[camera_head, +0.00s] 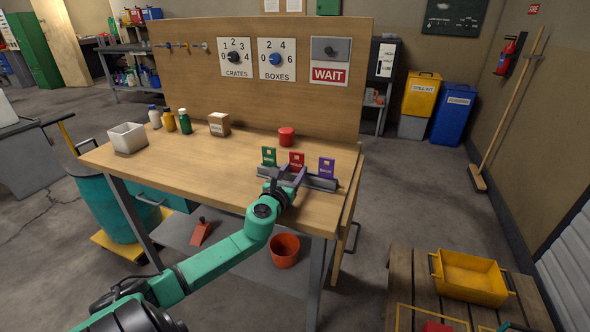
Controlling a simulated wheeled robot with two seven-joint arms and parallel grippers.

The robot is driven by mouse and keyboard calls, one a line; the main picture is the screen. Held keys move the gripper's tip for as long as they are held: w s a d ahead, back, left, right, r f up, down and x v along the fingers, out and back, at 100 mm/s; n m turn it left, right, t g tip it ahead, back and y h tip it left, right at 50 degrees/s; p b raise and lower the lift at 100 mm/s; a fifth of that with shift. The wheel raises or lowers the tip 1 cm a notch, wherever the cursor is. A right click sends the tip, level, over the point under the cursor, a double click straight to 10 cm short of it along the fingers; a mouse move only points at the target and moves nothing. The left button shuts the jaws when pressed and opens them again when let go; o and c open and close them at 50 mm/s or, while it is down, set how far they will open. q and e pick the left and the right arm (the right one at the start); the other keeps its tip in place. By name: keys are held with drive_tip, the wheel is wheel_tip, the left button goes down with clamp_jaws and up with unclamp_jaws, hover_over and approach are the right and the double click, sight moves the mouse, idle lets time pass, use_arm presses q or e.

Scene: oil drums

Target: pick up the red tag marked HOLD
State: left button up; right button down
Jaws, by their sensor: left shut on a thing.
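The red tag (297,160) stands upright in the middle of a grey rack (322,183) near the right end of the workbench. A green tag (268,157) is to its left and a purple tag (327,168) to its right. My left gripper (291,178) is at the rack, shut on the red tag from the front. Its fingers hide the tag's lower part. The tag looks to be still at rack height; whether it is clear of its slot I cannot tell. The lettering on it is too small to read. My right gripper is not in view.
The wooden workbench (190,162) has a panel behind it. A red cup (286,137) stands behind the rack. A small box (219,124), several bottles and a white bin (127,138) are at the left. A yellow crate (468,278) lies at the lower right. The bench's middle is clear.

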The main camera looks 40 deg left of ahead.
use_arm(q)
wheel_tip(320, 180, up, 20)
drive_tip(key=p, duration=0.7)
